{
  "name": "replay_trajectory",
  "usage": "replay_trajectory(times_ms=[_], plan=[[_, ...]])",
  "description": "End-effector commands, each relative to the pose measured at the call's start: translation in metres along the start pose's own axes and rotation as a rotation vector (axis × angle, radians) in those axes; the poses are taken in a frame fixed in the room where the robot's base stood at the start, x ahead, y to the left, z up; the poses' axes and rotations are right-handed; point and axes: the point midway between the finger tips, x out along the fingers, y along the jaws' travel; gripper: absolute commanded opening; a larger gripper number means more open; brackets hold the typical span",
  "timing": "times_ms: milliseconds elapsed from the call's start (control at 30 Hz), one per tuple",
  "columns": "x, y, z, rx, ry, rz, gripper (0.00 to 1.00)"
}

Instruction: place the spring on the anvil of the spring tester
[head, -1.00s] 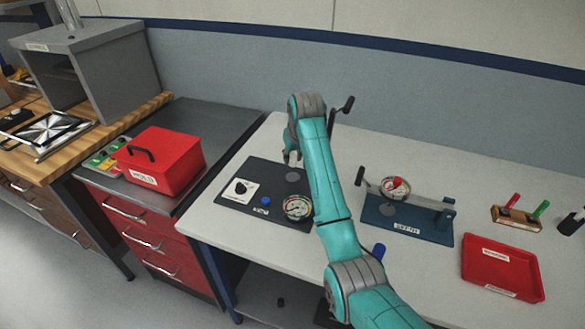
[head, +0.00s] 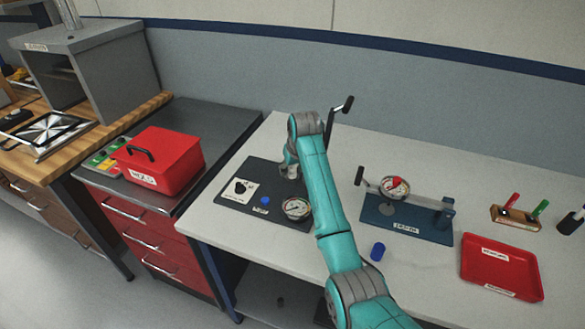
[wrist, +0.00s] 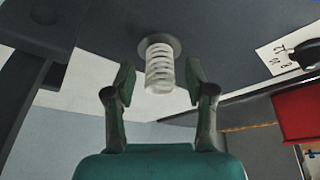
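The pale coil spring (wrist: 159,70) is between my gripper's fingers in the wrist view. Its far end meets the round grey anvil (wrist: 172,44), and it looks upright there. My gripper (wrist: 160,82) is open, with a gap on each side of the spring. In the head view my gripper (head: 289,164) is low over the spring tester's dark base (head: 232,203), and the spring is a small pale patch, mostly hidden. The tester has a dial gauge (head: 296,208) at its front and a crank handle (head: 346,104) behind my arm.
A blue-based lever device (head: 430,224) with a gauge stands to the right. A red tray (head: 503,268) lies farther right. A red box (head: 165,162) sits on the left cabinet. The white tabletop (head: 345,160) behind is clear.

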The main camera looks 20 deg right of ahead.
Motion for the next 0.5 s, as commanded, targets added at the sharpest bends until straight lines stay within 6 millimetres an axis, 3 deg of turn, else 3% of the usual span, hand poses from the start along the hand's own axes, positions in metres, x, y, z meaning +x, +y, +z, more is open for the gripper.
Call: replay_trajectory(times_ms=[267, 500], plan=[[-0.003, 0.000, -0.002, 0.000, 0.001, 0.000, 0.54], [-0.037, 0.000, -0.002, 0.000, 0.003, 0.000, 0.54]])
